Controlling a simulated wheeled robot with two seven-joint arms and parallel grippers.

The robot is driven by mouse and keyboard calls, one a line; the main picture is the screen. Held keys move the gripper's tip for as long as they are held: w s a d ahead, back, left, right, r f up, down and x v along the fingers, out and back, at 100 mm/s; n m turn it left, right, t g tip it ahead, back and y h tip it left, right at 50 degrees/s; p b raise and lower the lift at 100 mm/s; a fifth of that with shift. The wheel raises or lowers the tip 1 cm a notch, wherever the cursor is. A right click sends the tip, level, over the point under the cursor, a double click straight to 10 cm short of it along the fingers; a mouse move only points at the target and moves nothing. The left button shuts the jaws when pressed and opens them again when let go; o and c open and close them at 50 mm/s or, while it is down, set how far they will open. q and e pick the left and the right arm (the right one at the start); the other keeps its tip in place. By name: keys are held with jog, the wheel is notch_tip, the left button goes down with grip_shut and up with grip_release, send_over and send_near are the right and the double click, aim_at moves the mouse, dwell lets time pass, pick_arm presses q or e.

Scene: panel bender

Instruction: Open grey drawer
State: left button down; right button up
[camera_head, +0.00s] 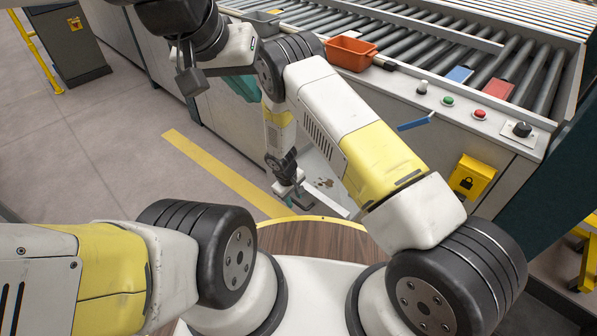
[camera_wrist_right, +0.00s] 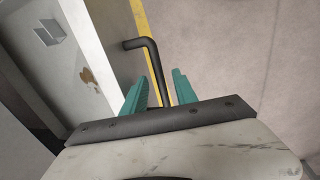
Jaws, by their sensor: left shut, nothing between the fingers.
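The grey drawer shows in the head view as a pale rim (camera_head: 325,197) behind my right forearm, low on the machine's front. It looks pulled out, with part of its inside visible. In the right wrist view the drawer (camera_wrist_right: 98,40) is at the left, with a brown patch and a pale square in it. A dark bent bar handle (camera_wrist_right: 150,58) runs down between the teal fingers of my right gripper (camera_wrist_right: 158,88). The fingers stand apart on either side of the bar; contact is unclear. My left gripper (camera_head: 191,82) is shut and empty, high at the left, away from the drawer.
The roller conveyor (camera_head: 420,50) runs along the top of the machine. An orange bin (camera_head: 351,53), a blue plate (camera_head: 459,74) and a red plate (camera_head: 499,89) are there. A yellow lock box (camera_head: 470,178) is on the front.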

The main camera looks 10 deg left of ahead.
notch_tip(320, 180, up, 8)
jog(key=s, duration=0.1)
jog(key=shift+s+a+f, duration=0.15)
jog(key=shift+a, duration=0.3)
dwell(0.4)
jog(key=d+r+m+t+y, duration=0.1)
jog(key=d+r+m, duration=0.2)
jog(key=d+r, duration=0.85)
jog(key=d+r+m+y, duration=0.1)
jog(key=d+r+m, duration=0.15)
jog(key=r, duration=1.85)
jog(key=s+d+r+m+t, duration=0.1)
jog(key=s+d+r, duration=0.3)
jog(key=s, duration=0.2)
jog(key=s+d+r+m+t+y, duration=0.1)
jog(key=s+d+r+m, duration=0.1)
jog(key=s+r, duration=0.3)
jog(key=s+d+r+m+t, duration=0.1)
jog(key=s+d+r, duration=0.4)
jog(key=s, duration=0.3)
jog(key=shift+s+d+r+m, duration=0.2)
jog(key=shift+s+d+m, duration=0.1)
jog(key=shift+s+m, duration=0.05)
